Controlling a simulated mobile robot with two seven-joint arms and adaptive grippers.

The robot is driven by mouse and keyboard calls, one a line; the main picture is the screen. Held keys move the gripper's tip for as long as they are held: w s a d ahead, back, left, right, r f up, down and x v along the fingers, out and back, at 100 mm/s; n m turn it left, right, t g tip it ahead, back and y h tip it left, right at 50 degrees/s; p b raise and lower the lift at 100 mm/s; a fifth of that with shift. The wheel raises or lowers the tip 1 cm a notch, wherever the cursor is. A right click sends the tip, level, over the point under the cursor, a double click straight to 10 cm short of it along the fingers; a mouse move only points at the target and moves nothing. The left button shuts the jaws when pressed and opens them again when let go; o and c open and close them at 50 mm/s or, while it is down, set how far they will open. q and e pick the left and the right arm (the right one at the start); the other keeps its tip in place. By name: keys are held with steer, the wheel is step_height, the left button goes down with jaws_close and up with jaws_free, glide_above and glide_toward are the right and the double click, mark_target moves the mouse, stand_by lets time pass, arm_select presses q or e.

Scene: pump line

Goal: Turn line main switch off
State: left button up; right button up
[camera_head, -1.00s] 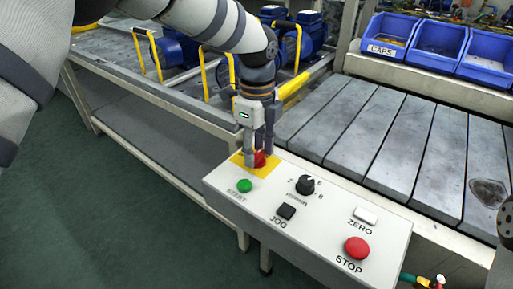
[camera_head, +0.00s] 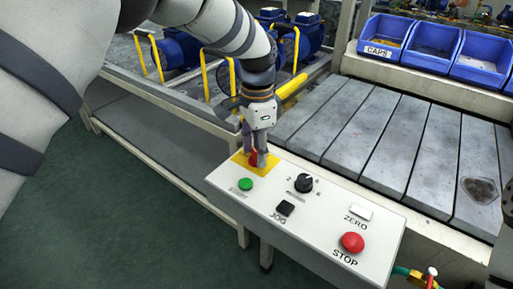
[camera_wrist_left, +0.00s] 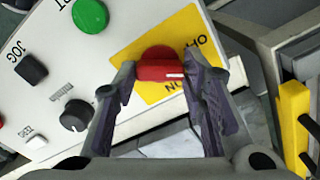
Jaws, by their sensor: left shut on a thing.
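The line main switch is a red rotary handle (camera_wrist_left: 160,68) on a yellow plate (camera_wrist_left: 180,30) at the far left corner of the white control panel. Its grip bar lies across the wrist picture, with a white mark toward its right end. Lettering on the plate is partly covered; I cannot tell which position the mark meets. My left gripper (camera_wrist_left: 165,85) points down over the switch and is shut on the red handle, one finger at each end. In the head view the left gripper (camera_head: 255,158) hides much of the handle (camera_head: 254,158). My right gripper is out of view.
The panel (camera_head: 300,235) also carries a green START button (camera_head: 246,184), a black selector knob (camera_head: 304,183), a black JOG button (camera_head: 285,208), a white ZERO button (camera_head: 360,212) and a red STOP button (camera_head: 352,242).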

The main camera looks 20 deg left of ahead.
arm_select(q)
steer(key=n, duration=0.6)
steer(key=shift+f, duration=0.1)
steer(key=shift+n, duration=0.3)
stand_by(0.4)
steer(key=o, duration=1.2)
steer(key=shift+c, duration=0.2)
step_height(320, 180, up, 12)
